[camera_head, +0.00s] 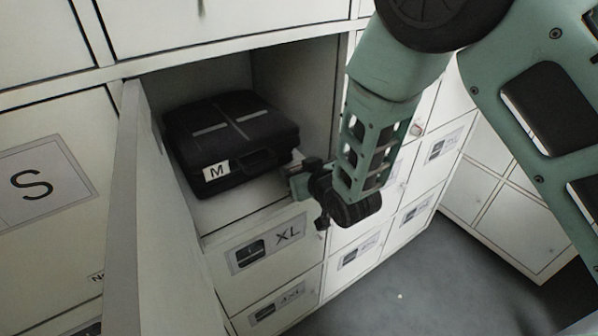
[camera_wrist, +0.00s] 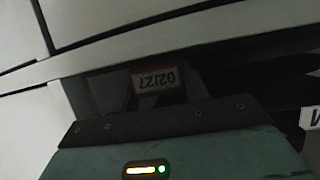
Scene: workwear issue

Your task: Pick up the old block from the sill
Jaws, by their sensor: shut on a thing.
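My gripper (camera_head: 304,176) is at the front right of the open locker compartment, by its sill (camera_head: 235,212). It is shut on the old block. In the wrist view the block (camera_wrist: 158,80) shows as a small piece with a pale, red-edged label reading 02/27, upside down. The block sits just beyond the dark front edge of my gripper, and most of its body is hidden or dark. In the head view the block is too small and covered to make out clearly. I cannot tell whether it still touches the sill.
A black case (camera_head: 232,135) with an M tag lies inside the compartment, left of my gripper. The open door (camera_head: 155,200) stands at the left. Closed lockers, one marked XL (camera_head: 262,245), lie below and to the right.

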